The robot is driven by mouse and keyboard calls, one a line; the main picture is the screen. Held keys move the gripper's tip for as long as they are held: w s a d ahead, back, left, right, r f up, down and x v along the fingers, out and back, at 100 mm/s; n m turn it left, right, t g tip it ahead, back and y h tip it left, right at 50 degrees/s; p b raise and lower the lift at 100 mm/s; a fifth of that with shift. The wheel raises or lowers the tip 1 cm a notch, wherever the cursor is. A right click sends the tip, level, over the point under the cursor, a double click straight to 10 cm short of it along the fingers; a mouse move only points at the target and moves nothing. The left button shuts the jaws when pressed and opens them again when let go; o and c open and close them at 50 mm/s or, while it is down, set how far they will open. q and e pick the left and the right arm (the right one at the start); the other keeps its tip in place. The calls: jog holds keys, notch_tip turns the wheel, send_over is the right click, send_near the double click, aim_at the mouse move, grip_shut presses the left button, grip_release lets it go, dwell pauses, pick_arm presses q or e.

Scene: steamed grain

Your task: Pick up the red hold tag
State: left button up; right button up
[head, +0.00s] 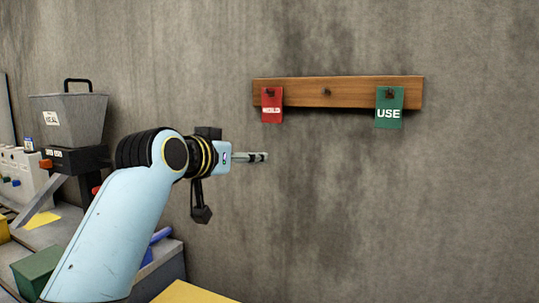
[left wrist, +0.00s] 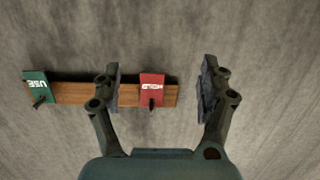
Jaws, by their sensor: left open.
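The red hold tag (head: 271,107) hangs from a peg near the left end of a wooden rail (head: 350,91) on the wall. My left gripper (head: 264,157) is below the tag in the head view, apart from it. In the left wrist view the rail shows upside down, and the red tag (left wrist: 152,86) appears between the two open fingers of my left gripper (left wrist: 160,88). The fingers hold nothing. My right gripper is in neither view.
A green USE tag (head: 389,108) hangs near the rail's right end, and a bare peg (head: 327,91) is in the middle. A grey hopper (head: 72,118), a green box (head: 37,272) and other equipment stand at left. The wall around the rail is clear.

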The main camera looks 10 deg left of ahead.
pick_arm(q)
jog(key=t, duration=0.2)
send_near(271, 102)
jog(key=shift+h, duration=0.3)
jog(key=w+p, duration=0.1)
jog(key=w, duration=0.1)
jog(key=w+p, duration=0.1)
jog(key=w, duration=0.2)
jog(key=w+d, duration=0.1)
jog(key=w, duration=0.1)
jog(key=shift+w+d+p, duration=0.15)
jog(key=shift+w+p, duration=0.15)
jog(key=shift+p, duration=0.1)
jog(key=shift+w+f, duration=0.1)
jog(key=shift+w, duration=0.3)
jog(key=shift+s, duration=0.1)
jog(key=c, duration=1)
jog(key=shift+o, duration=0.2)
